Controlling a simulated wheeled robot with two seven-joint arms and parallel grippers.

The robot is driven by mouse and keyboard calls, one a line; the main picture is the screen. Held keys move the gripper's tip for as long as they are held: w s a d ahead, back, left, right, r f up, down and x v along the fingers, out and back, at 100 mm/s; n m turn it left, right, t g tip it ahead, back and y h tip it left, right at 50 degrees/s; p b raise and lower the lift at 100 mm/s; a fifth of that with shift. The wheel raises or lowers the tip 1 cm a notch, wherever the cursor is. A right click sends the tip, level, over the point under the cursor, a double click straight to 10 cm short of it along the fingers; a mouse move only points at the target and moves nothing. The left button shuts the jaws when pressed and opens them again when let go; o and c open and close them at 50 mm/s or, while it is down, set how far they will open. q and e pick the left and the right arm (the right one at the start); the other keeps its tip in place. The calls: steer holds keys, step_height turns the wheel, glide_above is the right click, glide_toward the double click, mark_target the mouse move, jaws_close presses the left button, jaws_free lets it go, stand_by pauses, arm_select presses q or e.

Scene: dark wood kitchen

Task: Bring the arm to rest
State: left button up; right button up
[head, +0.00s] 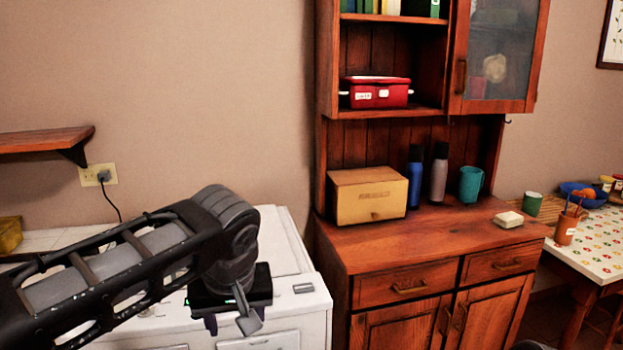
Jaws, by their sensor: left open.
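My left arm comes in from the left and reaches over a white appliance (312,318). Its gripper (232,322) hangs at the end of the arm, pointing down in front of the appliance's top edge. The gripper is open, and I see nothing held between its fingers. The dark wrist hides part of the appliance's top. My right gripper is not in view.
A wooden hutch (430,235) stands to the right, with a bread box (368,197), bottles and a teal mug (471,183) on its counter. A wall shelf (45,140) is at left. A table (595,245) with a patterned top is at far right.

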arm_select(q)
steer(key=w+d+f+m+t+h, duration=0.2)
steer(key=w+d+f+m+h, duration=0.25)
steer(key=d, duration=0.55)
steer(key=s+d+f+g+h+p, duration=0.1)
steer(key=d+f, duration=0.1)
steer(key=f, duration=0.9)
steer(key=s+d+f+h+p, duration=0.1)
steer(key=f+p, duration=0.1)
steer(key=f, duration=0.8)
steer(key=s+a+f+n+g+p, duration=0.1)
steer(key=s+a+f, duration=0.3)
steer(key=s+f, duration=0.5)
steer(key=s+a+f+n+g+y+p, duration=0.1)
steer(key=s+a+f+n+g+p, duration=0.1)
steer(key=s+f, duration=0.8)
steer(key=s+a+g, duration=0.1)
steer(key=s+a, duration=0.1)
steer(key=s, duration=0.1)
steer(key=shift+a+g, duration=0.15)
steer(key=shift+g, duration=0.25)
steer(key=shift+n, duration=0.25)
steer(key=shift+o, duration=0.3)
